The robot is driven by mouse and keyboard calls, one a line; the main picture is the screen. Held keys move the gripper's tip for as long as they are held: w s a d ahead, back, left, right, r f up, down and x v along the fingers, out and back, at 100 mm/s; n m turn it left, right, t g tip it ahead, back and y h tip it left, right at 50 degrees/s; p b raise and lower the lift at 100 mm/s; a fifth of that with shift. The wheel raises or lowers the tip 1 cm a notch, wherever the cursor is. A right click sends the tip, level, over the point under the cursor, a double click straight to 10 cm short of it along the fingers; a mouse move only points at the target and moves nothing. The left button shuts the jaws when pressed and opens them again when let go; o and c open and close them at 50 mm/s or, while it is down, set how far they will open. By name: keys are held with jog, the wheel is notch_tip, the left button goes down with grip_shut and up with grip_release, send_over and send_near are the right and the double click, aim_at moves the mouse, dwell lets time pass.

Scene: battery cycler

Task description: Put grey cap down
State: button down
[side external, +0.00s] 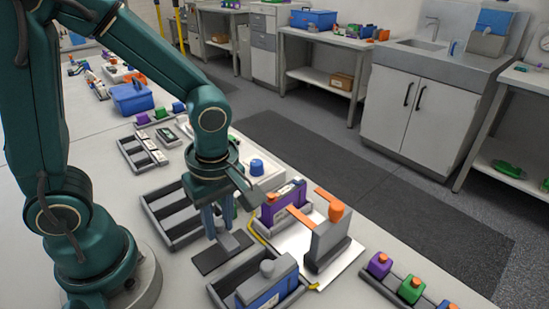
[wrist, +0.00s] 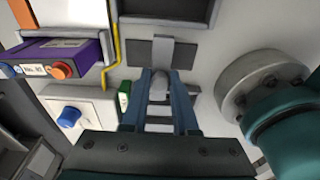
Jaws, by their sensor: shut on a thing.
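The grey cap (side external: 229,243) is a flat grey piece low over a dark mat (side external: 208,262) on the table. I cannot tell whether it touches the mat. My gripper (side external: 219,230) points down, shut on the cap. In the wrist view, the blue fingers of my gripper (wrist: 162,88) close on the cap's rounded grey knob, and the cap (wrist: 161,57) reaches out past the fingertips over the mat (wrist: 186,54). The fingers hide part of the cap in both views.
A tray with a blue block (side external: 268,295) stands in front of the mat, and an empty slotted tray (side external: 160,213) behind it. To the right are a purple block (side external: 283,207) and a grey stand with an orange knob (side external: 328,240). Coloured blocks (side external: 411,288) line the right edge.

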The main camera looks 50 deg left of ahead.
aim_at(221, 232)
jog(key=shift+f, duration=1.85)
jog(key=c, duration=0.7)
grip_release()
jog(key=shift+f, duration=0.15)
jog(key=r, duration=0.4)
jog(key=d+r, duration=0.1)
jog(key=r, duration=0.6)
jog(key=shift+d+r, duration=0.2)
jog(key=shift+r, duration=0.15)
jog(key=r+m+t, duration=0.1)
jog(key=m+t, duration=0.1)
jog(key=m, duration=0.4)
jog(key=s+a+r+m+t+h, duration=0.1)
jog(key=m, duration=0.5)
jog(key=s+a+r+m+t, duration=0.1)
jog(key=m+t, duration=0.1)
jog(key=m, duration=0.3)
jog(key=shift+s+r+m+t, duration=0.1)
jog(key=shift+s+m+t, duration=0.05)
jog(key=shift+m+t, duration=0.2)
